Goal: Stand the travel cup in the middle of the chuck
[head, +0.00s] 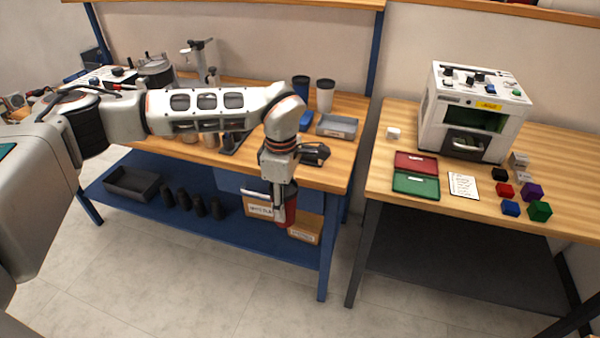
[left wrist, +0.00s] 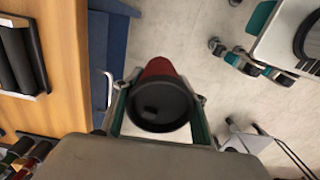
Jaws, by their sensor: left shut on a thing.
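The travel cup is red with a dark top; in the head view its red body (head: 290,209) hangs in front of the left bench, above the lower shelf. My left gripper (head: 280,196) is shut on it, pointing down. In the left wrist view the cup (left wrist: 158,68) sits between the two fingers of the gripper (left wrist: 160,100), its round dark top facing the camera. I cannot make out the chuck for certain. The white laser marker (head: 440,110) stands on the right bench with an opening in front. My right gripper is not in view.
On the right bench are a red tray (head: 416,163), a green tray (head: 416,184), a white card (head: 463,186) and several coloured cubes. A floor gap separates the benches.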

